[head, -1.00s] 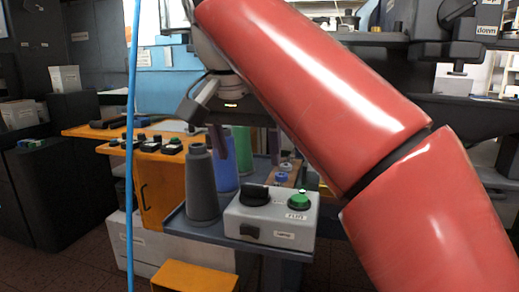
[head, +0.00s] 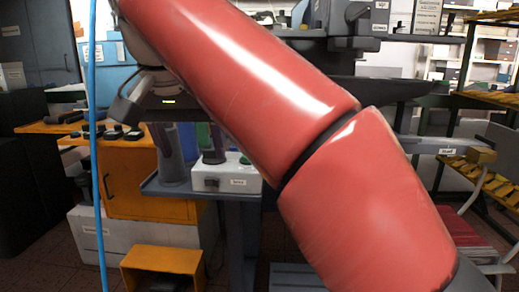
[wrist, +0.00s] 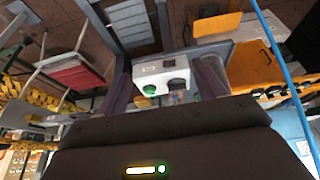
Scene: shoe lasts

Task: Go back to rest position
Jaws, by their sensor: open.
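My gripper (head: 188,145) hangs at the end of my red arm, left of centre in the head view, in front of the grey stand. Its two dark fingers are spread apart. In the wrist view, my gripper (wrist: 165,78) shows a finger on each side with nothing held between them. A white control box (head: 240,176) stands on the stand just beyond it. The box also shows upside down between the fingers in the wrist view (wrist: 153,68), with a green and a dark knob. My red arm hides much of the middle of the head view.
A low orange stool (head: 165,262) stands on the floor. A chair with a red seat (head: 468,232) and shelves are at the right.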

